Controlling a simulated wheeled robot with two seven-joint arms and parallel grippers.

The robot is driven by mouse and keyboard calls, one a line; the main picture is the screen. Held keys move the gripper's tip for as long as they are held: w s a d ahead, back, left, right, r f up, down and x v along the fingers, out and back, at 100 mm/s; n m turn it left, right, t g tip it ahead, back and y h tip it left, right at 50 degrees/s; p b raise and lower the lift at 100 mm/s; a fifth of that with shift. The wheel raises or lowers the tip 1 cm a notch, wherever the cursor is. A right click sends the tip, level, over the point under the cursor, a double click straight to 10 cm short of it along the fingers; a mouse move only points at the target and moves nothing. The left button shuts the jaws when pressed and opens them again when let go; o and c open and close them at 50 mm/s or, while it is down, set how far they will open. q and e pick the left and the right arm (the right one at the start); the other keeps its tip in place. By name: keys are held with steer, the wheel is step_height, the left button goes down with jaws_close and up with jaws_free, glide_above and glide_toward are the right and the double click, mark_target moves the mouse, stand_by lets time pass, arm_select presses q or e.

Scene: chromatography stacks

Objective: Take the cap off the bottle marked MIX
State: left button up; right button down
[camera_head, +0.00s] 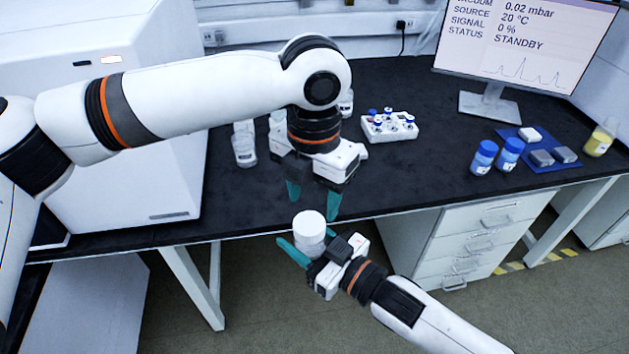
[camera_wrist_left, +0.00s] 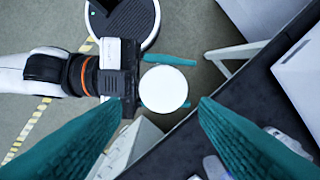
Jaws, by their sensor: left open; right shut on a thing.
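A bottle (camera_head: 310,246) with a wide white cap (camera_head: 309,222) is held upright by my right gripper (camera_head: 302,250), in front of the bench's edge. Its label cannot be read, so I cannot tell whether it is marked MIX. In the left wrist view the round white cap (camera_wrist_left: 165,88) is seen from above, with the teal fingers of my right gripper on either side of the bottle. My left gripper (camera_head: 313,200) is open and empty, pointing down above the cap. In its wrist view the cap lies between its two fingers (camera_wrist_left: 160,101), apart from both.
A white instrument (camera_head: 130,150) stands left. Drawers (camera_head: 480,235) are below.

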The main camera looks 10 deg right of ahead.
mark_target(313, 221)
arm_select(q)
steer(key=shift+f, duration=2.8)
steer(key=shift+c, duration=0.5)
